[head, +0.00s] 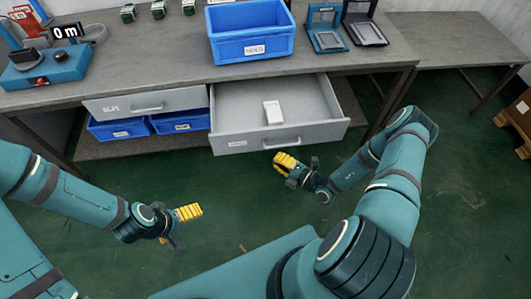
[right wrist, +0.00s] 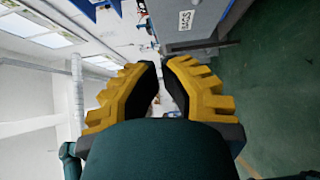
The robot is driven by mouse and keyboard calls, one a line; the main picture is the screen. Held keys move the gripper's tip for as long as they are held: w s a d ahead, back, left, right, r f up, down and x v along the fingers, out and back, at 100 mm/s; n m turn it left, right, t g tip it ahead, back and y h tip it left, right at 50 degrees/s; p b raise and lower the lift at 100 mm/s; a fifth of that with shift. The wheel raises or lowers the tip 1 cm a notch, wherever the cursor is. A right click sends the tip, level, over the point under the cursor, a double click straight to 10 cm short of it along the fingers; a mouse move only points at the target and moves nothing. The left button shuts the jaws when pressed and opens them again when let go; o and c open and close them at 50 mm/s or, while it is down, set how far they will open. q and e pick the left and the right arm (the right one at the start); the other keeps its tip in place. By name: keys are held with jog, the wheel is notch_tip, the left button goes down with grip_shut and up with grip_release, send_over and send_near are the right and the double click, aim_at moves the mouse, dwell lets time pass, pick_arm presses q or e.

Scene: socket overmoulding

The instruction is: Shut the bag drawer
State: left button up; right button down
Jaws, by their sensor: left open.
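The bag drawer (head: 321,132) is a grey drawer under the workbench, pulled well out in the head view. A small white box (head: 272,112) lies inside it. A grey panel with a label reading BAGS (right wrist: 186,20) shows at the top of the right wrist view. My right gripper (head: 285,161) is in front of and below the drawer front, apart from its handle (head: 282,143). Its yellow fingers are close together in the right wrist view (right wrist: 161,65), with a narrow gap and nothing visible held. My left gripper (head: 190,212) is open and empty, over the floor at lower left.
A second grey drawer (head: 126,105) to the left is closed. Blue bins (head: 120,130) sit on the shelf below. A blue crate (head: 251,54) stands on the workbench (head: 150,66). The green floor in front is clear.

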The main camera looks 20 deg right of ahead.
send_near(249, 134)
jog(key=w+a, duration=0.1)
jog(key=a, duration=0.3)
jog(key=w, duration=0.2)
jog(key=w+b, duration=0.1)
jog(key=shift+w+d+f, duration=0.1)
jog(key=shift+w+d, duration=0.1)
jog(key=shift+d, duration=0.05)
jog(key=shift+w+d, duration=0.2)
jog(key=shift+w, duration=0.4)
